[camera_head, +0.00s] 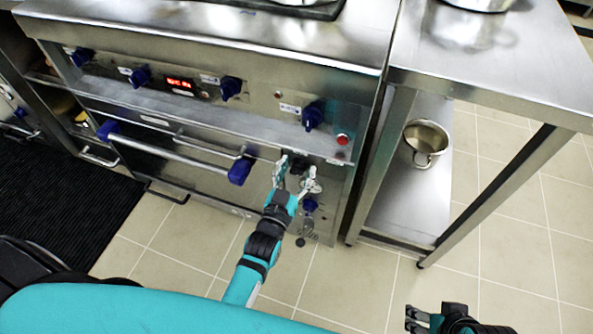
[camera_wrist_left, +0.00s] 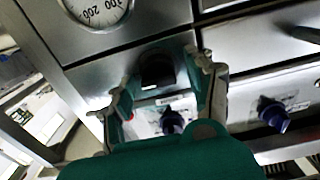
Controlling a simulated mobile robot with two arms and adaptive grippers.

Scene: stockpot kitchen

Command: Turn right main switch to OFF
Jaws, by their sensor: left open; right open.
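A dark switch knob (camera_head: 297,166) sits on the stove's front, below the right control panel. In the left wrist view the black knob (camera_wrist_left: 157,72) lies between the finger tips, and its setting cannot be read. My left gripper (camera_head: 297,180) is open, with one finger on each side of this knob; I cannot tell whether they touch it. In the left wrist view the gripper (camera_wrist_left: 162,95) is also spread. My right gripper (camera_head: 432,318) is at the bottom right, away from the stove and only partly visible.
A blue knob (camera_head: 312,117) and a red button (camera_head: 342,139) are above the switch. A lower blue knob (camera_head: 310,204) and the oven handle (camera_head: 170,152) are close by. A steel table (camera_head: 490,60) stands to the right, with a pot (camera_head: 426,140) on its lower shelf.

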